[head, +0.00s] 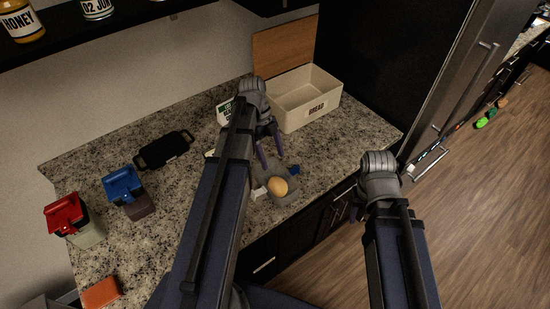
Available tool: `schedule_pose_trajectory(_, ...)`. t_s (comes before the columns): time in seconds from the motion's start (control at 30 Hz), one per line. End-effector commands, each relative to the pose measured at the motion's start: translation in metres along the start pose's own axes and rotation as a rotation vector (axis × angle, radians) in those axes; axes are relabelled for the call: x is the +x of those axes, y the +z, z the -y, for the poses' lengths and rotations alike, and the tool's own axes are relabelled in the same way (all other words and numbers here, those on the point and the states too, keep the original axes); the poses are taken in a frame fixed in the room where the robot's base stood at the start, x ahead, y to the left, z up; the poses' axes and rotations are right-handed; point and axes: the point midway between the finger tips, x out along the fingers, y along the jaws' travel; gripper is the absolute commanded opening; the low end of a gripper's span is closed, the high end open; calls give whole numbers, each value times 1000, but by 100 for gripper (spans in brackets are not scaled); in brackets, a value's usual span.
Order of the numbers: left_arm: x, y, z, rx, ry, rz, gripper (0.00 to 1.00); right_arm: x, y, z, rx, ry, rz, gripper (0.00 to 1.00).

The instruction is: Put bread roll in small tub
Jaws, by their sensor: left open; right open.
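The bread roll (278,186) is a round, tan-orange piece near the front edge of the counter. It shows within the outline of a small grey tub (291,183); it looks to lie inside. My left gripper (271,152) is just behind and above the roll, its purple fingers apart and empty, and looks clear of it. My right gripper (356,207) is off the counter's front edge, to the right of the tub; its fingers are mostly hidden behind the wrist, and I see nothing held.
A cream bread bin (326,100) stands at the back right. A black tray-like item (163,149), a blue-lidded container (124,186), a red-lidded container (66,214) and an orange-brown block (101,292) are at the left. A white-green sign (224,111) stands behind my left arm.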

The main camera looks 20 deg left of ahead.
Motion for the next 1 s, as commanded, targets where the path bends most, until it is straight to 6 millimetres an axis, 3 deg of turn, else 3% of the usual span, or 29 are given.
schedule_pose_trajectory(0.03, -16, -2, 0, -1, 0, 0, 86, -16, 1, -2, 2, -1, 0, 50)
schedule_pose_trajectory(0.23, -40, -1, 0, 0, 0, 0, 86, -37, 2, -3, 6, -1, 0, 50)
schedule_pose_trajectory(0.67, -40, -6, 0, -26, 5, 9, 86, -39, 2, -4, 7, -2, 0, 50)
schedule_pose_trajectory(0.77, -30, -24, 0, -127, 18, 44, 86, -39, 2, -4, 7, -2, 0, 50)
schedule_pose_trajectory(1.0, 9, -95, -4, -595, -12, 208, 86, -39, 2, -4, 7, -2, 0, 50)
